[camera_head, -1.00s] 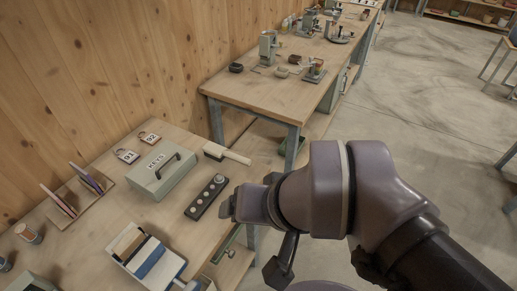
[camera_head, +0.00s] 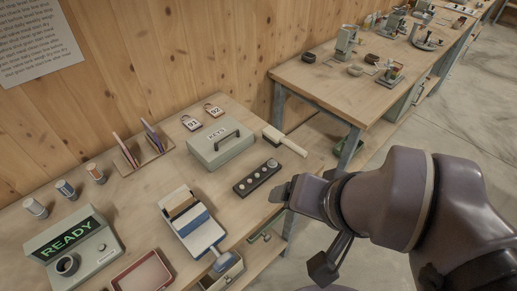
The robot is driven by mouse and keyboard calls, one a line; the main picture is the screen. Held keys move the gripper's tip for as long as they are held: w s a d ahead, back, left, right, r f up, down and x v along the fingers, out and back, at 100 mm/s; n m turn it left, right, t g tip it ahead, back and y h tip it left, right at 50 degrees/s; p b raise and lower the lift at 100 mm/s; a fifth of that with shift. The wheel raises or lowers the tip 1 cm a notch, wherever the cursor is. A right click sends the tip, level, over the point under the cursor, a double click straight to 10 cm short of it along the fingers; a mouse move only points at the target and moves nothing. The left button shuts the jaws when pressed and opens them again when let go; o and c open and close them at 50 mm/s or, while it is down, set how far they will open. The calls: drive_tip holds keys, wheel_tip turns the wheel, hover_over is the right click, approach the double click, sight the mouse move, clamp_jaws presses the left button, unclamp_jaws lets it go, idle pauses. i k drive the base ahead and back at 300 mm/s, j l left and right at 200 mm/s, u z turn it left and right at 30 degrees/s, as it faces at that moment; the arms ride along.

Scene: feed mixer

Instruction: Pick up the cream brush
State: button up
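A cream brush (camera_head: 285,141) with a pale handle lies on the near wooden table, right of the green-grey KEYS box (camera_head: 221,146) and close to the table's right edge. Its handle points toward the lower right. My gripper (camera_head: 281,191) is in front of the brush and lower in the picture, apart from it, by the right end of a dark button strip (camera_head: 257,177). The gripper is seen from behind and the side, so the gap between its fingers is hidden. I see nothing held in it.
A pale tray (camera_head: 192,222) with tan and blue items sits at the table's front. A READY device (camera_head: 73,245), several small jars, a card rack (camera_head: 139,150) and two numbered tags (camera_head: 203,115) stand to the left. A second table (camera_head: 330,91) is behind.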

sight(276, 138)
drive_tip(key=i+l+u, duration=0.35)
drive_tip(key=l+u, duration=0.15)
drive_tip(key=i+l+u, duration=0.25)
drive_tip(key=l, duration=0.15)
drive_tip(key=l+u, duration=0.25)
drive_tip(key=i+l+u, duration=0.1)
drive_tip(key=l+u, duration=0.15)
drive_tip(key=l, duration=0.25)
